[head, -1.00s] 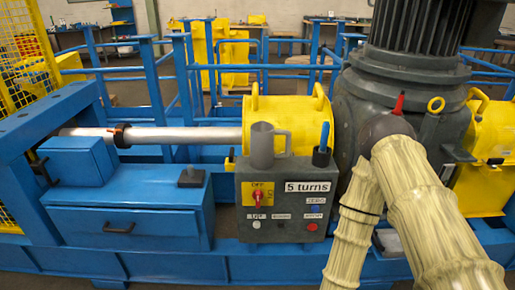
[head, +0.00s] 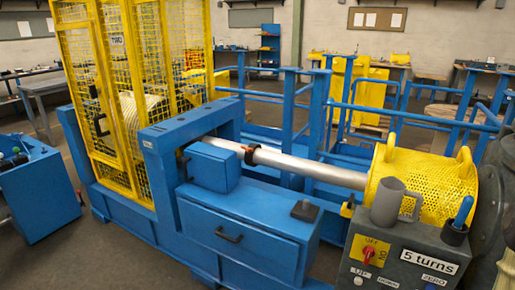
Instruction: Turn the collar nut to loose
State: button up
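A silver shaft (head: 310,170) runs from the blue frame to the yellow perforated guard (head: 425,185). A small dark and copper-coloured ring (head: 250,154) sits around the shaft near the blue frame. It may be the collar nut, but it is too small for me to read any mark or tell whether it is loose or tight. My gripper is not in view.
A blue drawer cabinet (head: 245,240) lies below the shaft. A yellow mesh cage (head: 125,90) stands left.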

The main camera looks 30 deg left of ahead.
aim_at(249, 150)
jog(key=z, duration=0.05)
jog(key=k, duration=0.45)
jog(key=u, duration=1.05)
jog(key=i, duration=1.05)
jog(key=u, duration=0.45)
jog(key=i, duration=1.15)
jog(key=z, duration=0.3)
